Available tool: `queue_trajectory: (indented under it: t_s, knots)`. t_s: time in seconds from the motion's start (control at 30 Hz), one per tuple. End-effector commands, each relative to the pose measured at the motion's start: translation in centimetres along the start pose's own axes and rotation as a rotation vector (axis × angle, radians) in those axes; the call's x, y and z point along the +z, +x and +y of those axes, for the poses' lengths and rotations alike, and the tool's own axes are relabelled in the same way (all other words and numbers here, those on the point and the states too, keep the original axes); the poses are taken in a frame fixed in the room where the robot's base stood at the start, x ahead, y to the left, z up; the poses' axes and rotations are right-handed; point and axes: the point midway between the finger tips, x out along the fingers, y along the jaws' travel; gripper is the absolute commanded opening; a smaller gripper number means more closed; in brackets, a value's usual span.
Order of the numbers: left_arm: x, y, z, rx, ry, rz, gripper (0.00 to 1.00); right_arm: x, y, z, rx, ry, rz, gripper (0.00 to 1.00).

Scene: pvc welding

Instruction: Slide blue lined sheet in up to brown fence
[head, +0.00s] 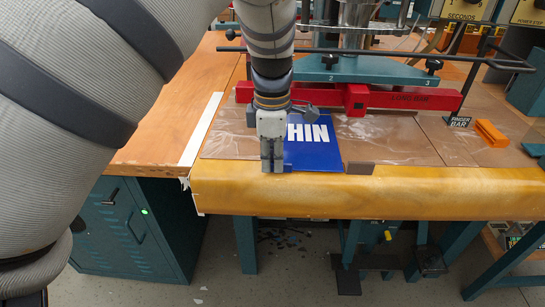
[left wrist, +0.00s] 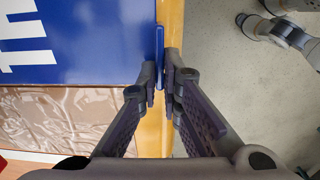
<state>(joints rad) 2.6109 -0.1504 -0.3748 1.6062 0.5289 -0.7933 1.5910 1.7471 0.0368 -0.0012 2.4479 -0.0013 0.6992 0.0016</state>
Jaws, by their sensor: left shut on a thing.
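My left gripper (head: 272,167) points down at the sheet's front left corner. Its fingers (left wrist: 161,80) are shut on a narrow upright blue strip (left wrist: 159,50) at the sheet's front edge. The fingers hide part of that strip. A small brown block (head: 360,168), perhaps the brown fence, sits at the table's front edge, just right of the sheet. My right gripper is not in view.
The red bar (head: 425,98) and green press plate (head: 365,70) stand behind the sheet. An orange block (head: 491,133) and a finger bar sign (head: 459,122) lie at the right. Brown table surface right of the sheet is clear.

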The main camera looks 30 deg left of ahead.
Motion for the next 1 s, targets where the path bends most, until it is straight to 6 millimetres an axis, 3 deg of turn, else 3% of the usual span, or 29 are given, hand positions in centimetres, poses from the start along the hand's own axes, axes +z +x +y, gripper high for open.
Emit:
queue_trajectory:
  t_s: [0.43, 0.47, 0.53, 0.83, 1.0]
  knots:
    - [0.0, -0.1, 0.2, 0.002, 0.000, -0.001, 0.00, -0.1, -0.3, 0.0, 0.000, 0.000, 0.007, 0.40]
    - [0.0, 0.0, 0.2, 0.002, 0.000, -0.001, 0.13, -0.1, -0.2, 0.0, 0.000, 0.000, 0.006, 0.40]
    - [0.0, 0.0, 0.2, 0.001, 0.000, -0.001, 0.29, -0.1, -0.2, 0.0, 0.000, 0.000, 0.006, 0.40]
    - [0.0, 0.0, 0.2, 0.000, 0.000, 0.000, 0.30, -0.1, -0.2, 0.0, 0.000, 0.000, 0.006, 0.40]
    - [0.0, -0.9, 0.1, 0.004, 0.000, -0.003, 0.30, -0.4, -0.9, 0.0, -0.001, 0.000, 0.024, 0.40]
